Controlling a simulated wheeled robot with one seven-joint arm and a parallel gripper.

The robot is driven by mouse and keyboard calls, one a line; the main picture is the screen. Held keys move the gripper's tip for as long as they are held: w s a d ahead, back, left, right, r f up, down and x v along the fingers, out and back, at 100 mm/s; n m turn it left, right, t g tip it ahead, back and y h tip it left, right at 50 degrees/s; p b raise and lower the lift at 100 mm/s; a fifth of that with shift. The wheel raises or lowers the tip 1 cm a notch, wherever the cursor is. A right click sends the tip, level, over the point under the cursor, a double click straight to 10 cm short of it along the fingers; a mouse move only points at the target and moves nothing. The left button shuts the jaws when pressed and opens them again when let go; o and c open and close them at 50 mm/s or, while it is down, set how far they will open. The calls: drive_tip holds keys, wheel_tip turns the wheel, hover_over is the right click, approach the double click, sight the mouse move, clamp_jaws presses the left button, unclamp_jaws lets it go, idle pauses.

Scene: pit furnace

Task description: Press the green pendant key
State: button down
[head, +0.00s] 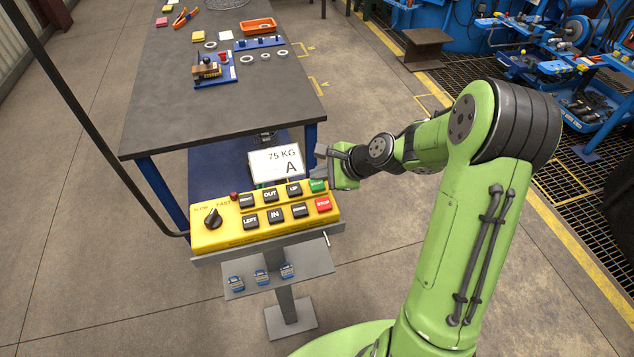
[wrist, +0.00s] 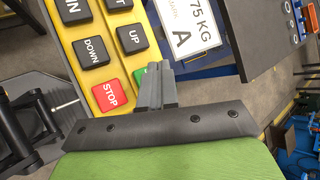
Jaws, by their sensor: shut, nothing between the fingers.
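The yellow pendant (head: 230,234) lies on a stand, with black keys marked RIGHT, OUT, UP, LEFT, IN and DOWN, and a red STOP key (head: 323,204). The green key (head: 317,186) is at its upper right corner, above STOP. My gripper (head: 320,163) is shut and empty, with its fingertips close to the green key. In the wrist view the shut fingers (wrist: 156,85) cover most of the green key (wrist: 138,76), and only a sliver shows beside them. I cannot tell whether the fingers touch it.
A white card reading "75 KG A" (head: 276,163) stands just behind the pendant. A dark table (head: 190,115) with parts and an orange tray (head: 257,27) is beyond. A small shelf (head: 309,271) with several blue-grey pieces hangs below the pendant. A black knob (head: 213,217) is at its left.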

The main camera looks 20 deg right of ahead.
sight(320, 185)
idle(0.6)
drive_tip(key=shift+f, duration=0.45)
drive_tip(key=shift+f+b, duration=0.45)
idle(0.4)
drive_tip(key=shift+r+p, duration=0.9)
wheel_tip(320, 185, up, 5)
drive_tip(key=p, duration=0.5)
drive_tip(key=shift+r, duration=0.15)
